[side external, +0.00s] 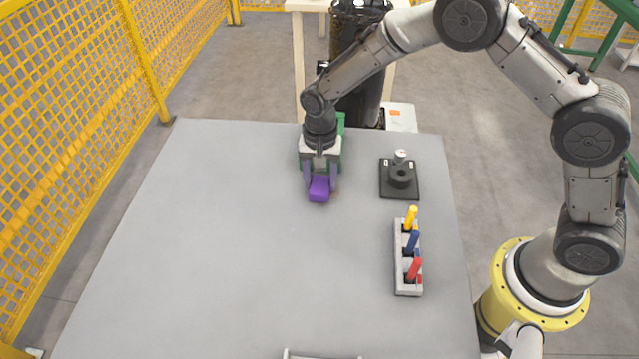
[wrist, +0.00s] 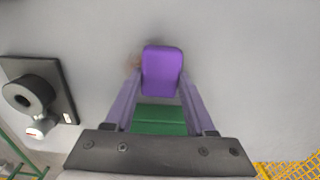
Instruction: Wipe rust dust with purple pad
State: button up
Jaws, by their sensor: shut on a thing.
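The purple pad (side external: 319,189) is held between the two fingers of my gripper (side external: 320,180), low at the grey table top. In the wrist view the purple pad (wrist: 162,70) sits between the fingertips of my gripper (wrist: 162,88), which is shut on it. A faint brownish smudge of rust dust (wrist: 134,61) shows beside the pad's left edge. The rest of the dust may be hidden under the pad. I cannot tell whether the pad touches the table.
A green object (side external: 341,124) is partly hidden behind my gripper; green also shows below the pad in the wrist view (wrist: 158,119). A black fixture (side external: 399,180) stands to the right. A rack (side external: 400,262) holds yellow, blue and red tools. The table's left side is clear.

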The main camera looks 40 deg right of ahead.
aim_at(319, 209)
jog(key=shift+w+d+f, duration=0.15)
jog(key=shift+w+d, duration=1.05)
jog(key=shift+w, duration=0.05)
jog(key=shift+s+a, duration=0.1)
jog(key=shift+s+a, duration=1.85)
jog(key=shift+s+a+f, duration=0.1)
jog(key=shift+s+a, duration=0.9)
jog(key=shift+s, duration=0.1)
jog(key=shift+w+r, duration=0.1)
jog(key=shift+r, duration=3)
jog(key=shift+r, duration=0.1)
